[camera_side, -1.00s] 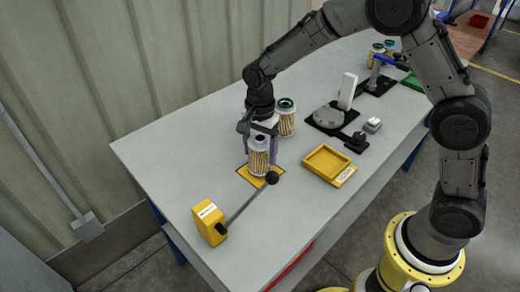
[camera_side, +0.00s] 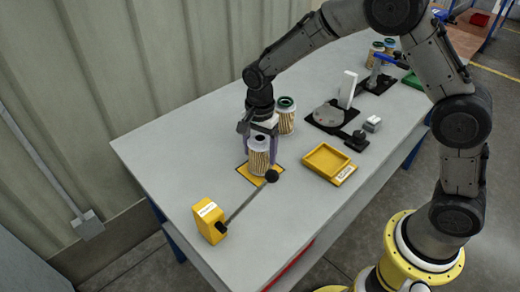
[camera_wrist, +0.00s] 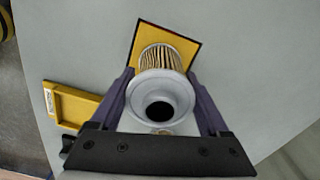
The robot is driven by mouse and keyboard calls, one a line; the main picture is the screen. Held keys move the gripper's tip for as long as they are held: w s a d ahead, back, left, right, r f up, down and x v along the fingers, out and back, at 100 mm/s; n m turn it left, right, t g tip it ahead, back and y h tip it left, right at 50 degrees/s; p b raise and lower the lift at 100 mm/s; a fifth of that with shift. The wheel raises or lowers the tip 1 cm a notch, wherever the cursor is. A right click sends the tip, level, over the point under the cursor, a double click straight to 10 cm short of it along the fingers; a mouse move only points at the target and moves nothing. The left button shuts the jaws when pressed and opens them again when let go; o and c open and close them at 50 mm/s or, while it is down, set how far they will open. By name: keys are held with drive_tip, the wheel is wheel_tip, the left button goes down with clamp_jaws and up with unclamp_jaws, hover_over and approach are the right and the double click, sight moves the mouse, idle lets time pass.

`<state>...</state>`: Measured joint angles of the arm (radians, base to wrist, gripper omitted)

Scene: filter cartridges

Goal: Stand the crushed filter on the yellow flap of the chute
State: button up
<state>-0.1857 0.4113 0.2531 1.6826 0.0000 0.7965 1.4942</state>
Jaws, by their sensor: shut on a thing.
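The filter (camera_side: 258,156) has a grey-white end ring and tan pleats. It stands about upright over the yellow flap (camera_side: 245,172), which is set in the table. My gripper (camera_side: 261,150) is shut on the filter, with one purple finger on each side. In the wrist view the filter (camera_wrist: 160,88) shows its ring with a dark hole, between my gripper's fingers (camera_wrist: 160,100). The yellow flap (camera_wrist: 187,48) shows behind it. I cannot tell whether the filter's bottom touches the flap. Any crushed part is not clear to see.
A lever with a black ball knob (camera_side: 271,176) runs from a yellow box (camera_side: 209,222) close to the flap. Another filter with a green-black top (camera_side: 286,116) stands just behind my gripper. A yellow tray (camera_side: 327,161) lies to the right. A black fixture (camera_side: 329,117) stands farther back.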

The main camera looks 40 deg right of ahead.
sight(260, 138)
drive_tip(key=shift+f, duration=0.25)
idle(0.5)
drive_tip(key=o, duration=1.3)
drive_tip(key=shift+r, duration=0.15)
drive_tip(key=shift+r, duration=0.9)
drive_tip(key=shift+r, duration=3.2)
drive_tip(key=shift+d, duration=0.1)
